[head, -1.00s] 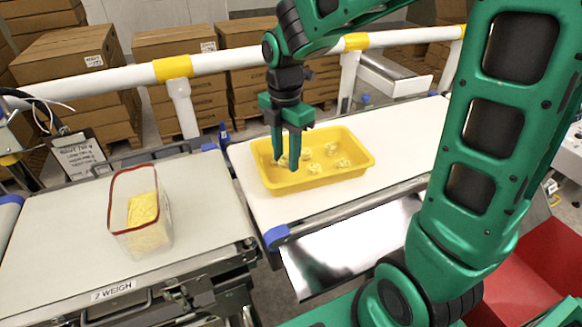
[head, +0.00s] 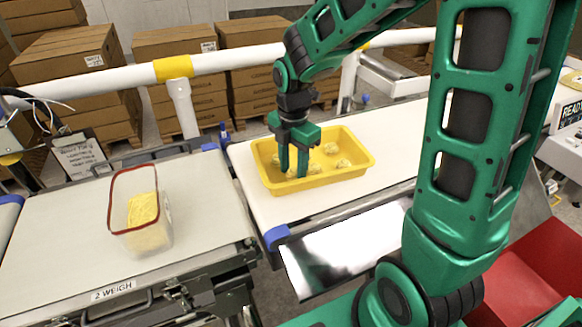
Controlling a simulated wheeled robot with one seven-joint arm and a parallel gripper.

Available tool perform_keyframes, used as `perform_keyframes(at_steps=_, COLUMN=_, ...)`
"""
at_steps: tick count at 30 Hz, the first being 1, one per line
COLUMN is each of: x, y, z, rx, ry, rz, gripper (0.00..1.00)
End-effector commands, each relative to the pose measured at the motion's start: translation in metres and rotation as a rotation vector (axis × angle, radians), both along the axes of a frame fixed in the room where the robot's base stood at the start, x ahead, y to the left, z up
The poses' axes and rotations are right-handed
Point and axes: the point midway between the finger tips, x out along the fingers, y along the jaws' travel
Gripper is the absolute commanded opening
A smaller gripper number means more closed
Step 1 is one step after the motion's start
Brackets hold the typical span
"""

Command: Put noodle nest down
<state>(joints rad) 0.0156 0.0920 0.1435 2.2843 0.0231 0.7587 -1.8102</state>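A yellow tray (head: 345,182) sits on the white belt on the right and holds several pale noodle nests, such as one nest (head: 343,164) near its right side. My gripper (head: 293,174) points down into the left part of the tray. Its two green fingers are a little apart, with the tips below the rim level. Something pale shows by the fingertips, but I cannot tell whether a nest is held between them. A clear box with a red rim (head: 116,205) and yellow noodles (head: 143,209) inside stands on the left belt.
The left weigh belt (head: 60,235) is clear around the box. The right belt (head: 400,135) is clear beyond the tray. A white and yellow rail (head: 215,64) runs behind, with cardboard boxes (head: 75,60) past it. A red bin (head: 535,255) is at lower right.

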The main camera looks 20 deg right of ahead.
Motion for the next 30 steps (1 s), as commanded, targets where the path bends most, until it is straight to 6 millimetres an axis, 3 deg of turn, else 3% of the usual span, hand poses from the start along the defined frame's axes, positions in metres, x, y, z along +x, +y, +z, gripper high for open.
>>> perform_keyframes(at_steps=14, x=0.001, y=0.0, z=0.009, rx=0.0, ry=-0.004, rz=0.0, gripper=0.53)
perform_keyframes(at_steps=30, x=0.002, y=0.001, z=0.104, rx=0.001, ry=-0.005, rz=0.001, gripper=0.53)
